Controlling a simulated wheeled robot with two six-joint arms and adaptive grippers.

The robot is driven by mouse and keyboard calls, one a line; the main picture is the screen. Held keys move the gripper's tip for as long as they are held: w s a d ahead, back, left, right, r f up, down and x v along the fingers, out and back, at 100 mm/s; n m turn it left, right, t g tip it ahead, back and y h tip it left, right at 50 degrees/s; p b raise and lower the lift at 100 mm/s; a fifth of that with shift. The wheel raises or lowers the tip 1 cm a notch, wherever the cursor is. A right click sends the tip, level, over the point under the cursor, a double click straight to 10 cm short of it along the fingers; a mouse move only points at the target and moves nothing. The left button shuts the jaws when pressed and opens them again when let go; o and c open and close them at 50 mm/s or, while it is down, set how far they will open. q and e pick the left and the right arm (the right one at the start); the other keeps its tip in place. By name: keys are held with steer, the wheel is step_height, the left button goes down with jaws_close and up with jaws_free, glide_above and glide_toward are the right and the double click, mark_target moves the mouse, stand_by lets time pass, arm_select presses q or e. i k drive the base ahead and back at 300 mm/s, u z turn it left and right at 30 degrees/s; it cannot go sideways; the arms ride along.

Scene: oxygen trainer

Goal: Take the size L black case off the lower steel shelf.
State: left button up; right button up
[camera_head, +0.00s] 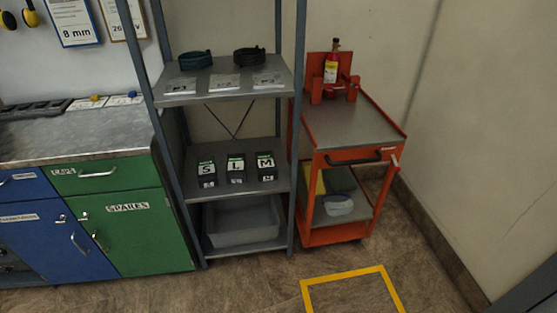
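Three small black cases with white letter labels stand in a row on a grey steel shelf (218,187) of the shelf unit. The size L case (236,169) is in the middle. The size S case (207,173) is to its left and the size M case (265,167) to its right, with small gaps between them. The cases appear upright, with their labels facing me. Neither of my grippers shows in the head view.
A higher shelf (204,97) holds dark coiled items and pale packets. A grey bin (243,222) sits at the bottom. An orange cart (313,160) stands close on the right, a green cabinet (133,235) on the left. The floor in front is clear, with yellow tape (345,276).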

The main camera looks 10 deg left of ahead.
mark_target(236, 169)
steer(key=z, duration=0.45)
steer(key=i, duration=1)
steer(key=z, duration=0.05)
